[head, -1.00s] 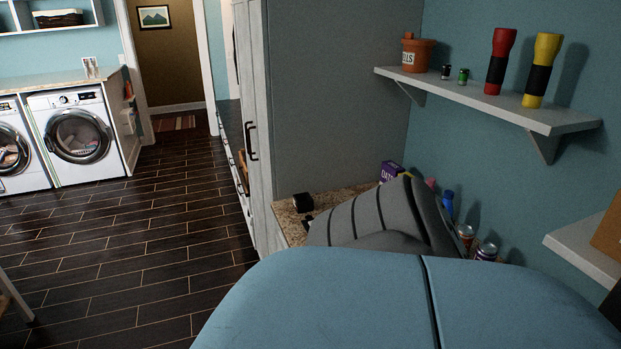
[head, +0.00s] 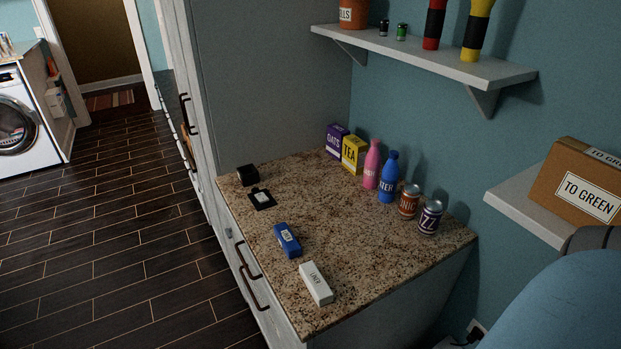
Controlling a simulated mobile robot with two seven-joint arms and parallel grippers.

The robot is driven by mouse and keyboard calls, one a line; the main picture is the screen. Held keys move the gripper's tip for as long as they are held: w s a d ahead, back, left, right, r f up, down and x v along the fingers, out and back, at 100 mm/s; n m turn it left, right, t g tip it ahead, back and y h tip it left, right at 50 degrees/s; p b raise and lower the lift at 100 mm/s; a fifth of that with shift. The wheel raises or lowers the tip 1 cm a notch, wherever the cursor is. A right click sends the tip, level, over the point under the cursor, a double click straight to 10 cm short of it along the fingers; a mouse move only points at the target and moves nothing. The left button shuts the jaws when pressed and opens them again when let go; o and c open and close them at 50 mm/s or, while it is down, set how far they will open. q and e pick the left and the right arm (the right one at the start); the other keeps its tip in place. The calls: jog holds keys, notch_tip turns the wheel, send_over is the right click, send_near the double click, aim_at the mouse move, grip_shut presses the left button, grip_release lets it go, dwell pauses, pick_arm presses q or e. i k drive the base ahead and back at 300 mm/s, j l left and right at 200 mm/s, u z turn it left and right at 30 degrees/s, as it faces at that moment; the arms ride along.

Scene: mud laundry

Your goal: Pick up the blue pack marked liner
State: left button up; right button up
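A blue pack (head: 287,240) lies on the speckled countertop (head: 345,265), left of its middle and close to the front edge. It has a small pale label whose text is too small to read for sure. A white box (head: 316,283) marked LINER lies just nearer and to the right, apart from the blue pack. Neither of my grippers is in view.
A black tag-like item (head: 261,199) and a black block (head: 247,175) lie farther back. Oats box (head: 336,141), tea box (head: 354,154), bottles and cans line the wall. A shelf (head: 440,62) hangs above; a cardboard box (head: 578,185) sits right.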

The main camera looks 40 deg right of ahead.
aim_at(290, 245)
jog(key=z, duration=1.05)
jog(key=j+u, duration=0.25)
jog(key=j, duration=0.2)
